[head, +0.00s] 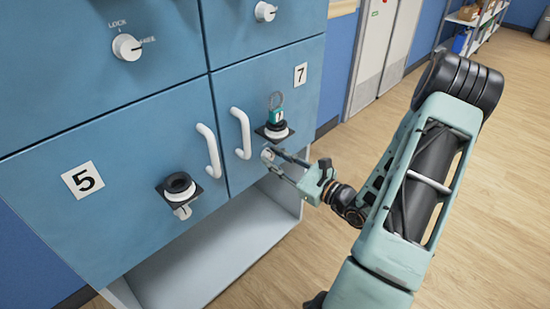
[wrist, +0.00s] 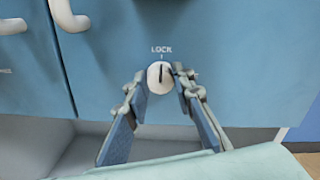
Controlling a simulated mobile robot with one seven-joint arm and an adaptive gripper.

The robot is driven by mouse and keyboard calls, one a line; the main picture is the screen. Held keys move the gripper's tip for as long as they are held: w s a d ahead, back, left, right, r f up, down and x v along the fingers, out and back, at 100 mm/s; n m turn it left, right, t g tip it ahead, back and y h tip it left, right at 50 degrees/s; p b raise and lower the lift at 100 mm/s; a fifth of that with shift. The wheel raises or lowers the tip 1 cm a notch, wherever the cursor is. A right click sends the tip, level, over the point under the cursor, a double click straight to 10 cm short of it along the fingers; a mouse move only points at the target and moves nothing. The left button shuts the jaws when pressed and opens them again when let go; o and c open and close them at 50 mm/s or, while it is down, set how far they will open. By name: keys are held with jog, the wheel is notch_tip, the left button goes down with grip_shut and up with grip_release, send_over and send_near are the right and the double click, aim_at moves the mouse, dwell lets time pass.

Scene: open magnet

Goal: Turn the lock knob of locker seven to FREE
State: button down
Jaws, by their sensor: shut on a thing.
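Locker seven's blue door (head: 255,90) carries a number 7 label (head: 300,74) and looks closed. Its white round lock knob (wrist: 158,77) is low on the door, under the black holder, and also shows in the head view (head: 267,155). The knob's dark pointer line stands about upright, towards the word LOCK (wrist: 161,49). No FREE mark shows on this knob; my right finger covers that side. My gripper (wrist: 159,78) is shut on the knob, one finger on each side. It also shows in the head view (head: 273,158), reaching in from the right.
A teal tag with a ring (head: 277,116) sits in the black holder (head: 272,132) just above my gripper. Locker seven's white handle (head: 241,132) is close by on the left. Locker five (head: 95,160) has its own holder and handle. Open floor (head: 480,180) lies to the right.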

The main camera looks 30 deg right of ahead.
jog(key=shift+r, duration=0.1)
jog(key=m+p, duration=0.3)
jog(key=shift+r+p, duration=0.1)
jog(key=shift+p, duration=0.2)
jog(key=m+p, duration=0.4)
jog(key=m, duration=0.2)
jog(key=shift+d+p, duration=0.1)
jog(key=shift+p, duration=0.3)
jog(key=m+p, duration=0.1)
jog(key=m, duration=0.1)
jog(key=m+p, duration=0.2)
jog(key=shift+f+m+t, duration=0.2)
jog(key=shift+m+t, duration=0.1)
jog(key=m+p, duration=0.2)
jog(key=m, duration=0.2)
jog(key=shift+f+h, duration=0.15)
jog(key=shift+h, duration=0.15)
jog(key=shift+m, duration=0.4)
jog(key=c, duration=1.7)
grip_release()
jog(key=shift+o, duration=0.2)
jog(key=shift+d, duration=0.1)
